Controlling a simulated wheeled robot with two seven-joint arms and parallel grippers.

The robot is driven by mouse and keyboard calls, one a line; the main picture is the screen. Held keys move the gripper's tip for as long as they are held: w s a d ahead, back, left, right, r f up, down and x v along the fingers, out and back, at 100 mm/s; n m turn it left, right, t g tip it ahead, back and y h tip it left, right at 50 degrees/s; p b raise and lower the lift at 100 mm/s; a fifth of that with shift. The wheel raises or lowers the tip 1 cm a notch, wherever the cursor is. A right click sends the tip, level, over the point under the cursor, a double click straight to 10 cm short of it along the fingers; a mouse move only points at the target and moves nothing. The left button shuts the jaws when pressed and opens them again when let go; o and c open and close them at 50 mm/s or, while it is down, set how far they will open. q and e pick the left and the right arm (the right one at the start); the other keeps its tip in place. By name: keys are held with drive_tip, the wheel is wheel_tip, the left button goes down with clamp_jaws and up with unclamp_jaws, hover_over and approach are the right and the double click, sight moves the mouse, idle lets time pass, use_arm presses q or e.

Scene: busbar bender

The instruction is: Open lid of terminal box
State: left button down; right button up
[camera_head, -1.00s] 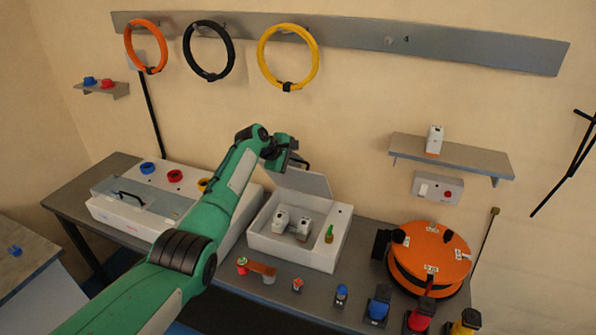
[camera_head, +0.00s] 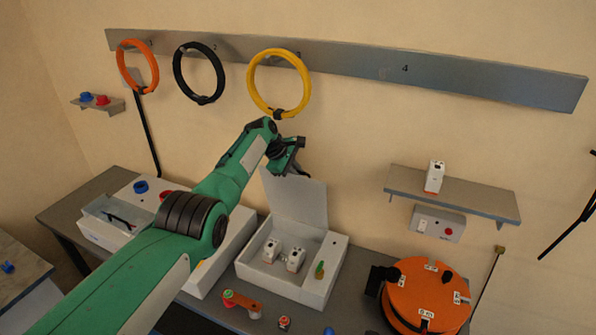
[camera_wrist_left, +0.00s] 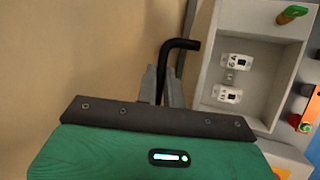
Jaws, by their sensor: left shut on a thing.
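The terminal box (camera_head: 325,285) is a white box on the bench, with its grey-white lid (camera_head: 303,200) raised steeply at the back. Two white terminal parts sit inside it, and a green-handled part stands on its right section. My left gripper (camera_head: 298,170) is at the lid's upper left edge. In the left wrist view my left gripper (camera_wrist_left: 163,88) is shut on the black lid handle (camera_wrist_left: 180,44), with the open box (camera_wrist_left: 240,65) to its right. The right gripper is in no view.
A white case (camera_head: 205,272) with colored rings stands left of the box, partly behind my left arm. An orange reel (camera_head: 425,292) stands at the right. A wall shelf (camera_head: 455,193) is above the reel. Orange, black and yellow coils hang on the wall rail (camera_head: 350,68).

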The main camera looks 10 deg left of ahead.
use_arm(q)
drive_tip(key=c, duration=1.8)
unclamp_jaws()
drive_tip(key=shift+f, duration=0.1)
drive_tip(key=b+v, duration=0.3)
drive_tip(key=v, duration=1.1)
drive_tip(key=shift+f, duration=0.1)
